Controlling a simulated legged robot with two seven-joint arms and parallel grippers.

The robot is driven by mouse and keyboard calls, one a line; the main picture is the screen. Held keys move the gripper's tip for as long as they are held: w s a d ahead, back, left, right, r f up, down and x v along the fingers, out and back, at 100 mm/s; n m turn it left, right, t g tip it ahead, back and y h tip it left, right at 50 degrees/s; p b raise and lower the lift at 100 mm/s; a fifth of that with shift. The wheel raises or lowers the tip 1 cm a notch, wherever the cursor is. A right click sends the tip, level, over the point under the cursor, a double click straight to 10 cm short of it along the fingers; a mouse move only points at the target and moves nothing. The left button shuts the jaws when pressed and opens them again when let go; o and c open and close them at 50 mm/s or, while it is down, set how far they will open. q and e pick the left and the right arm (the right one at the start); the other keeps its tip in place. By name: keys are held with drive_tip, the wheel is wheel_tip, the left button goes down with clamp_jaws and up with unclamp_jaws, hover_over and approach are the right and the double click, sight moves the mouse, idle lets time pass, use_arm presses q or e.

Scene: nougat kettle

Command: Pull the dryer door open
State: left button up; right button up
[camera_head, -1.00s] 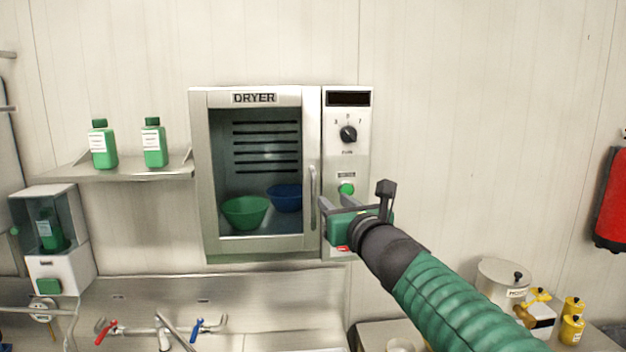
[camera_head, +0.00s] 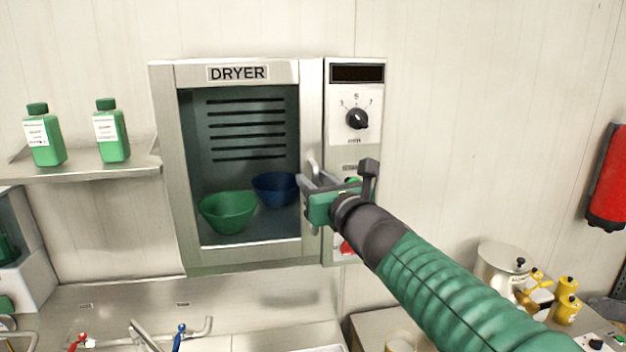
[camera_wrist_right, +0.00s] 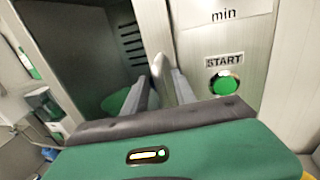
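The dryer (camera_head: 267,73) is a steel wall unit, and its glass-fronted door (camera_head: 310,105) looks closed. A metal handle (camera_head: 312,164) stands upright on the door's right side; its lower part is hidden behind my right gripper. My right gripper (camera_head: 316,184) is at the handle, its two fingers apart. In the right wrist view, the handle (camera_wrist_right: 163,72) shows between the two fingers (camera_wrist_right: 160,93); I cannot tell whether they touch it. My left gripper is not in view.
A green bowl (camera_head: 228,212) and a blue bowl (camera_head: 273,189) are inside the dryer. The green START button (camera_wrist_right: 223,83) is just right of the fingers. A shelf (camera_head: 95,170) with two green bottles is at left. A metal pot (camera_head: 500,268) stands lower right.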

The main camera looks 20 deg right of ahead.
drive_tip(key=shift+w+f, duration=0.1)
drive_tip(key=shift+w, duration=0.05)
clamp_jaws()
idle(1.0)
